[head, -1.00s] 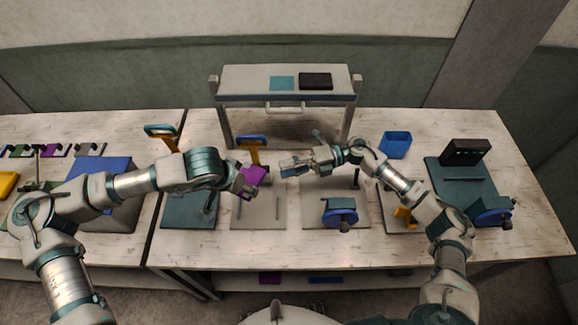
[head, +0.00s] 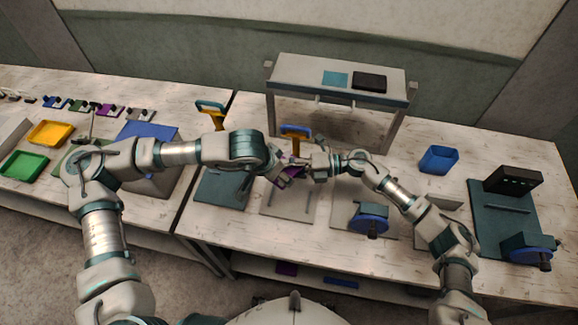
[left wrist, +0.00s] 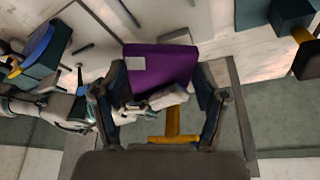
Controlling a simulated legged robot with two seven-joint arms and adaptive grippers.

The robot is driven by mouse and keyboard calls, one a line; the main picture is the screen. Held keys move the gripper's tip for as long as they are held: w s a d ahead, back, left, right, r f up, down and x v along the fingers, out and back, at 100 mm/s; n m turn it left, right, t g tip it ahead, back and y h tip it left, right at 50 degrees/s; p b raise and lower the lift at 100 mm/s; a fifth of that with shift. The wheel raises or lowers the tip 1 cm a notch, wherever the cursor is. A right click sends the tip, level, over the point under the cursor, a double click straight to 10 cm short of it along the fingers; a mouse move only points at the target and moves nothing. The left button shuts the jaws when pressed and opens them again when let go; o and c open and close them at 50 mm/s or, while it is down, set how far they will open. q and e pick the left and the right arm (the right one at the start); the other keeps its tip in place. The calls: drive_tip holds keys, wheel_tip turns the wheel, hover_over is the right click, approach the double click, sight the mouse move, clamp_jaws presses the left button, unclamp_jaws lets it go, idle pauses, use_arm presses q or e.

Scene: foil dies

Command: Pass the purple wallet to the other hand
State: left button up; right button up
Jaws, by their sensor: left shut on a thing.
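The purple wallet (head: 287,174) is held above the middle of the bench. It also shows as a broad purple piece with a small grey patch in the left wrist view (left wrist: 158,65). My left gripper (head: 277,171) is shut on it, with one finger at each side in the left wrist view (left wrist: 163,88). My right gripper (head: 302,166) reaches in from the right and meets the wallet in the head view. In the left wrist view it comes in from the left, by the wallet's lower edge; whether its jaws grip the wallet is hidden.
A grey raised shelf (head: 337,80) with a teal and a black flat piece stands behind. An orange-handled tool (head: 296,133) stands just behind the grippers. A blue bin (head: 438,160) and a blue-wheeled device (head: 369,222) are to the right.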

use_arm(q)
drive_tip(key=shift+d+r, duration=0.1)
use_arm(e)
drive_tip(key=shift+d+f, duration=0.1)
clamp_jaws()
use_arm(q)
drive_tip(key=o, duration=1.7)
drive_tip(key=shift+c, duration=0.2)
drive_tip(key=shift+o, duration=0.8)
